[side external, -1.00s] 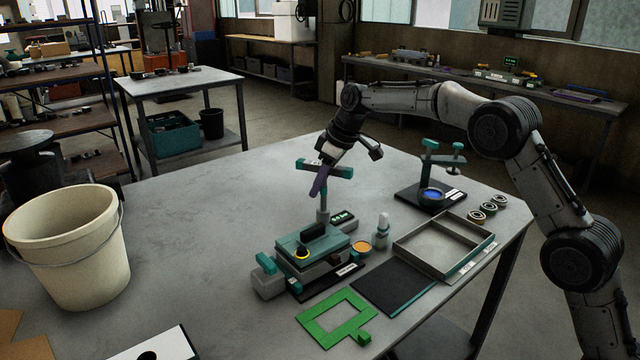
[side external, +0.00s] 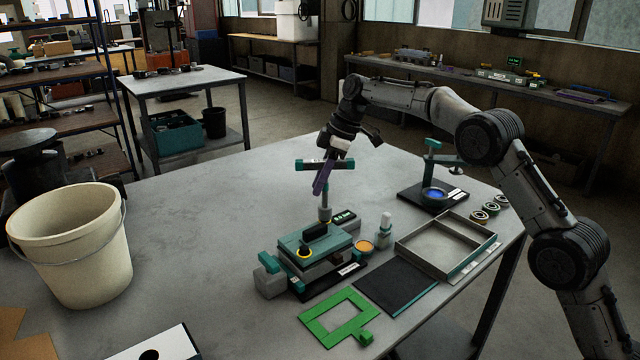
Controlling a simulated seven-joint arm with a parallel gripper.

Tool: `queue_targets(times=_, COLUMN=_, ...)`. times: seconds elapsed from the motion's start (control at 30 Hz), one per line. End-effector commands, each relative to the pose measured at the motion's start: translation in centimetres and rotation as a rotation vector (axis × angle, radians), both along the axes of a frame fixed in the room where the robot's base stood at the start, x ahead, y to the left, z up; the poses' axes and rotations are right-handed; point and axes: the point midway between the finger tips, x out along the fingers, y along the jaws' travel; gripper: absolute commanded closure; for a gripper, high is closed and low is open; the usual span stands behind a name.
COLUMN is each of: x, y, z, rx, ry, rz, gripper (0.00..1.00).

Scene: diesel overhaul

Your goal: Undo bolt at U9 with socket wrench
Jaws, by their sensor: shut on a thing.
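My gripper (side external: 328,170) is shut on the socket wrench (side external: 312,166), a T-handled tool with a dark crossbar and teal ends. The crossbar lies nearly level in the side view. The wrench shaft points down to its socket end (side external: 325,216) at the back edge of the teal-topped fixture (side external: 290,243). A purple strip hangs along the shaft by the fingers. I cannot tell whether the socket sits around a bolt, as the bolt itself is hidden. No U9 label is readable. A yellow ring (side external: 305,253) shows on the fixture's front side.
A small display (side external: 345,218) and a white-teal bottle (side external: 384,230) stand right of the fixture. A shallow tray (side external: 404,254), black mat (side external: 396,284) and green frame (side external: 311,314) lie nearby. A press-like stand (side external: 410,193) is behind. A bucket (side external: 70,245) stands left; the table's middle-left is clear.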

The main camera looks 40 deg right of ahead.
Motion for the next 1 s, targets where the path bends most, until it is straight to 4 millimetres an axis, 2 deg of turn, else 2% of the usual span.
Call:
queue_targets(times=0.17, x=-0.02, y=0.02, z=0.61, rx=-0.001, ry=-0.009, rz=-0.041, gripper=1.00)
queue_targets(times=1.0, x=0.04, y=-0.58, z=0.81, rx=-0.003, ry=-0.014, rz=-0.595, gripper=1.00)
